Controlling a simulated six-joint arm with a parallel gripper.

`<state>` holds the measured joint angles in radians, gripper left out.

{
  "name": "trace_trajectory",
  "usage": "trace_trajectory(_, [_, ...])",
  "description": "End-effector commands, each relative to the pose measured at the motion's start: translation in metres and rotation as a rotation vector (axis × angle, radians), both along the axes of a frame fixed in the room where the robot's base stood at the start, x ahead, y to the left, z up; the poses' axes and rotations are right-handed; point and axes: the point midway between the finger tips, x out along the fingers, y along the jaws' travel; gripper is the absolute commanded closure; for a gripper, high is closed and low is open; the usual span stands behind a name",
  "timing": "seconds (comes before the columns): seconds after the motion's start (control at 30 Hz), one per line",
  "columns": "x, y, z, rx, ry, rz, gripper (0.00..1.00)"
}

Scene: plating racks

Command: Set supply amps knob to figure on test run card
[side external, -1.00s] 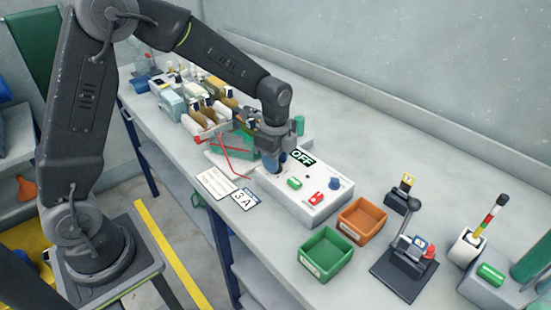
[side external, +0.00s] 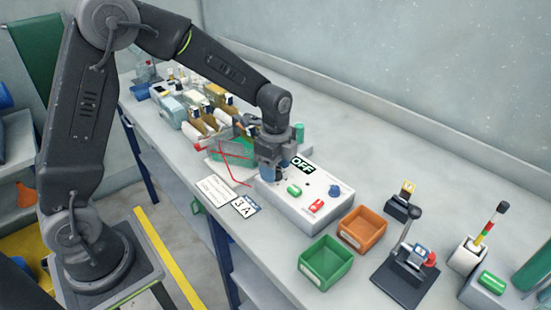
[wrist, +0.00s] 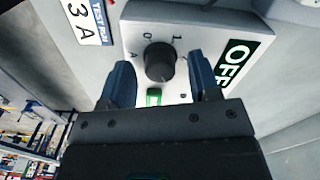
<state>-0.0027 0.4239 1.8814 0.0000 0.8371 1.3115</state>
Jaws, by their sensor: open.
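The supply box (side external: 290,208) is a pale box on the bench with an OFF sign (side external: 302,165), also in the wrist view (wrist: 236,62). In the wrist view a dark round knob (wrist: 159,62) sits on its face, with scale marks near it, among them 0 and 1. The test run card (side external: 244,206) lies on the bench beside the box and reads 3 A, also in the wrist view (wrist: 85,22). My gripper (wrist: 163,78) is open, its blue fingers on either side of the knob. Whether they touch it I cannot tell. In the side view my gripper hides this knob.
A blue knob (side external: 334,190), green button (side external: 294,191) and red switch (side external: 316,206) are also on the box. Green (side external: 326,262) and orange (side external: 362,229) bins stand in front. A lever stand (side external: 406,270) is at right.

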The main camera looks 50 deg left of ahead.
Motion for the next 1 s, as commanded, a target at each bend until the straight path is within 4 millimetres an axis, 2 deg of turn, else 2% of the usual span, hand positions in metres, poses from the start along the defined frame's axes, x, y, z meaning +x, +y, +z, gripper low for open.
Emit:
trace_trajectory(0.17, [0.001,0.0,0.019,0.0,-0.006,0.0,0.44])
trace_trajectory(0.6, [0.001,0.0,0.112,0.001,-0.006,0.0,0.44])
trace_trajectory(0.8, [0.0,0.0,0.133,0.0,-0.002,0.0,0.44])
trace_trajectory(1.0, [0.0,0.0,0.138,0.0,-0.001,0.0,0.44])
